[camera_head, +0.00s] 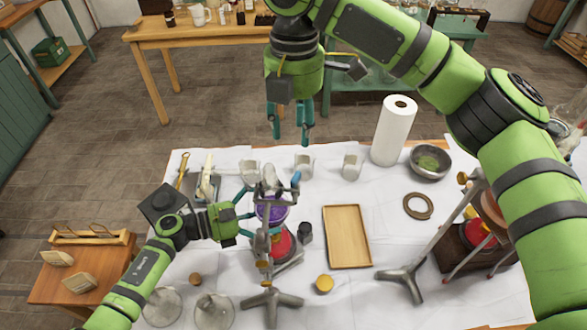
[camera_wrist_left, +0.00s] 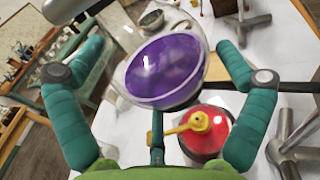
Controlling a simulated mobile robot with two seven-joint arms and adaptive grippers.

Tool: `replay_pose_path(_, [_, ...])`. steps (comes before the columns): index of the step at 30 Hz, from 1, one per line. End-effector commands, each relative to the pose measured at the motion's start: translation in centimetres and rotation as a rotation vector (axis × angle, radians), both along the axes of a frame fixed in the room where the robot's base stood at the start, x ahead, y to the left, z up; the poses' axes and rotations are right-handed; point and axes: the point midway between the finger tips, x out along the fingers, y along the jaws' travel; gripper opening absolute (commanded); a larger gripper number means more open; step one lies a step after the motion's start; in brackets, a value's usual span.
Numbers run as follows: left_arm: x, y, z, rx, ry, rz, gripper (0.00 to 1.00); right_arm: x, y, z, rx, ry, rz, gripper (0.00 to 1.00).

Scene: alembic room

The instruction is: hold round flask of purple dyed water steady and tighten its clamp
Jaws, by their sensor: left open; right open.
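The round flask of purple water (camera_head: 271,212) is held on a metal stand above a red burner (camera_head: 284,243). In the left wrist view the flask (camera_wrist_left: 165,68) is clear glass with purple liquid, between the spread teal fingers of my left gripper (camera_wrist_left: 162,52). My left gripper (camera_head: 250,204) is open at the flask's left side in the head view; gaps show beside the glass. The clamp (camera_head: 269,184) is grey metal at the flask's top, partly hidden by overlap. My right gripper (camera_head: 291,135) is open and empty, fingers downward, above the table's far edge.
A wooden tray (camera_head: 347,237), several beakers (camera_head: 304,165), a paper towel roll (camera_head: 393,131) and a steel bowl (camera_head: 429,161) stand on the white-covered table. A second stand (camera_head: 407,277) is on the right. A dark small jar (camera_head: 305,232) is near the burner.

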Motion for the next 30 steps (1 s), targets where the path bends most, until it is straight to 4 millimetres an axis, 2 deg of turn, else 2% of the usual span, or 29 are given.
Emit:
replay_pose_path(1, [-0.7,-0.2,-0.7,0.009,0.010,-0.015,1.00,0.0,0.0,0.0,0.000,0.000,0.081,0.44])
replay_pose_path(6, [-0.7,-0.2,-0.7,0.009,0.010,-0.015,1.00,0.1,0.0,0.0,0.001,0.000,0.303,0.44])
replay_pose_path(11, [-0.7,-0.2,-0.8,0.009,0.010,-0.015,1.00,0.1,0.1,-0.2,0.001,0.000,0.395,0.44])
replay_pose_path(14, [-0.7,-0.2,-0.8,0.009,0.010,-0.015,1.00,0.0,0.0,-1.1,0.000,0.003,0.409,0.44])
replay_pose_path(17, [-0.7,-0.2,-0.8,0.009,0.010,-0.015,1.00,0.0,0.0,-2.6,0.001,0.004,0.410,0.44])
replay_pose_path(24, [-0.7,-0.2,-0.7,0.009,0.010,-0.015,1.00,-0.1,0.0,-7.5,0.000,0.005,0.408,0.44])
replay_pose_path(30, [-0.7,-0.2,-0.7,0.009,0.010,-0.015,1.00,0.0,0.0,-10.6,0.000,0.003,0.407,0.44])
